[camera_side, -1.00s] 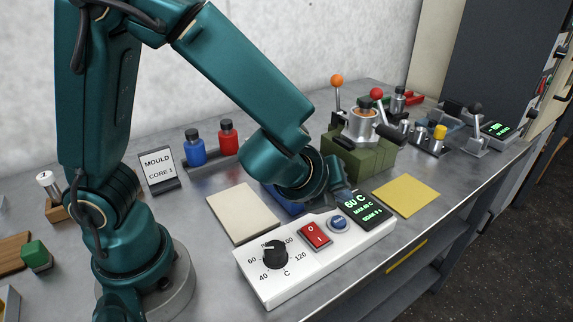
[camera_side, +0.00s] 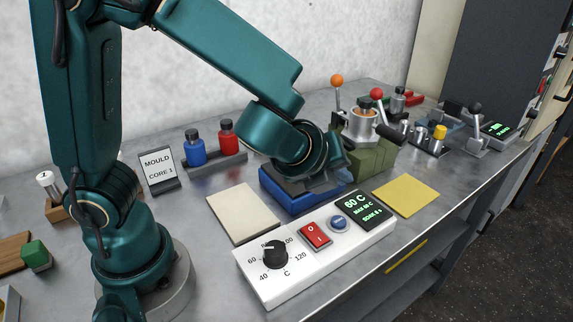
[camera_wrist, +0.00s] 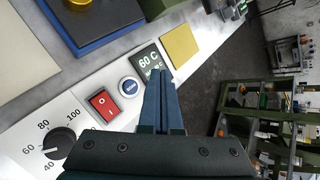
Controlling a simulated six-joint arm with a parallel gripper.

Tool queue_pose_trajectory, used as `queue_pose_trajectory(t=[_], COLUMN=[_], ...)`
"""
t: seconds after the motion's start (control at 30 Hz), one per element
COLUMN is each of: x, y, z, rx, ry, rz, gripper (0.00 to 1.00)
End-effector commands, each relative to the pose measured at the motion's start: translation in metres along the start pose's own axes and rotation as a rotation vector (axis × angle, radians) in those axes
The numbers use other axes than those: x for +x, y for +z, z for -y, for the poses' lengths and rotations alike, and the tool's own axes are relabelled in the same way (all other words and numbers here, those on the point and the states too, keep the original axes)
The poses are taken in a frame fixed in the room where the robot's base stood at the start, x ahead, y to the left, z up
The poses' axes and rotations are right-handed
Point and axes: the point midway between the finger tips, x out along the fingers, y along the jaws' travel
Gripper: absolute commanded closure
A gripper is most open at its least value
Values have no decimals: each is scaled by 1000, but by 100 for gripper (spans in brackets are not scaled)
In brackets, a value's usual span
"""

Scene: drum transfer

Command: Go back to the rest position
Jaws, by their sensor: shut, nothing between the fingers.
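My gripper (camera_wrist: 159,76) is shut and empty in the wrist view, its fingers side by side. The fingertips appear just beside the green-lit display (camera_wrist: 149,60) of the white control box (camera_wrist: 82,118). In the side view my arm is bent over the bench, with its wrist above a blue block (camera_side: 292,204) behind the control box (camera_side: 292,278); my fingers are hard to make out there. The box carries a black dial (camera_side: 275,254), a red switch (camera_side: 315,236) and a blue button (camera_side: 339,223). The display reads 60 C.
A cream pad (camera_side: 243,213) and a yellow pad (camera_side: 406,195) lie flat beside the blue block. A green fixture (camera_side: 372,163) with levers stands behind right. Blue (camera_side: 195,150) and red (camera_side: 227,138) bottles and a MOULD CORE 1 sign (camera_side: 158,168) stand at the back.

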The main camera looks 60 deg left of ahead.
Motion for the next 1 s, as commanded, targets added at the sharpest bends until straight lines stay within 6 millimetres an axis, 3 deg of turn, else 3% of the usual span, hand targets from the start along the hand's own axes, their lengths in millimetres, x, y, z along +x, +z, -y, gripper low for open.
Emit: queue_pose_trajectory(t=[0.1, 0.2, 0.37, 0.5, 0.7, 0.83, 1.0], x=[-14, -34, -69, -98, -125, -132, -134], y=[35, 63, 84, 74, 31, 7, 3], z=[-1, -18, -57, -87, -103, -104, -104], rx=[-133, -369, -866, -1348, -1911, -2078, -2130], ry=[-17, 5, 68, 136, 282, 402, 434], rz=[51, 95, 136, 130, 43, 5, 5], gripper=[100, 100, 100, 100, 100, 100, 100])
